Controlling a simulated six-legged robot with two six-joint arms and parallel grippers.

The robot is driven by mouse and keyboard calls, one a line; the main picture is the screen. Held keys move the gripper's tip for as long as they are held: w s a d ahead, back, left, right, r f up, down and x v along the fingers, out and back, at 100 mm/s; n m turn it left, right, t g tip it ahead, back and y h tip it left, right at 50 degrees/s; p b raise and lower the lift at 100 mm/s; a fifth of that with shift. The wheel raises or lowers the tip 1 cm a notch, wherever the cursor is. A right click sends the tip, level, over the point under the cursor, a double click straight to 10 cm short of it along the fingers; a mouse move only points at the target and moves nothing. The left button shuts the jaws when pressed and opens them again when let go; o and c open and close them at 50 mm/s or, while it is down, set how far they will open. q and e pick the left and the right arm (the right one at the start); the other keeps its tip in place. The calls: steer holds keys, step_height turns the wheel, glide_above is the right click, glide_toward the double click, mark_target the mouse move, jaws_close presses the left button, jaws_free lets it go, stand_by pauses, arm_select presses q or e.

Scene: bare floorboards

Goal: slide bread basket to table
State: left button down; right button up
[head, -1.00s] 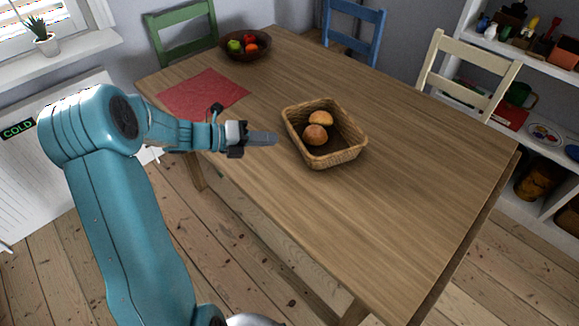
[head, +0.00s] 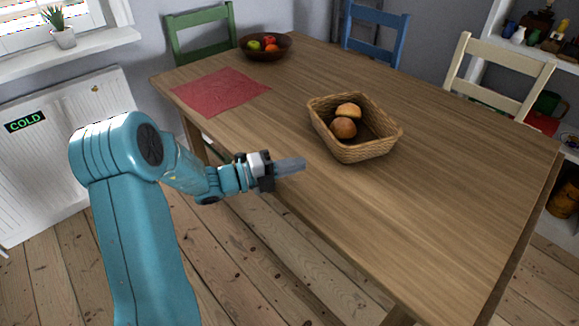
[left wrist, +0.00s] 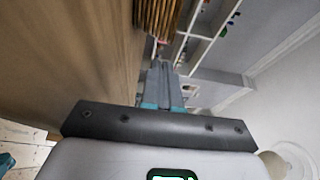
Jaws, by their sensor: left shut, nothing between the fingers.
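The wicker bread basket (head: 356,152) stands upright on the wooden table (head: 440,210), near its front edge, with two bread rolls (head: 346,120) in it. My left gripper (head: 304,163) is shut and empty. In the head view its fingers point right, just left of and nearer than the basket, with a small gap showing. In the left wrist view, the shut fingers (left wrist: 163,80) point toward the basket's woven side (left wrist: 158,14) at the top, with the tabletop (left wrist: 80,50) on the left. My right gripper is not in view.
A red cloth (head: 219,91) and a fruit bowl (head: 265,46) lie on the table's far left part. Green (head: 203,35), blue (head: 376,37) and cream (head: 499,72) chairs stand around the far sides. The table is clear right of the basket. A radiator (head: 65,150) is at the left.

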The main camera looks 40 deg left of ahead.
mark_target(336, 147)
arm_select(q)
steer(key=b+x, duration=0.1)
steer(key=x, duration=0.5)
steer(key=shift+f, duration=0.1)
steer(key=w, duration=0.2)
steer(key=w+a, duration=0.1)
steer(key=w, duration=0.1)
steer(key=shift+a, duration=0.1)
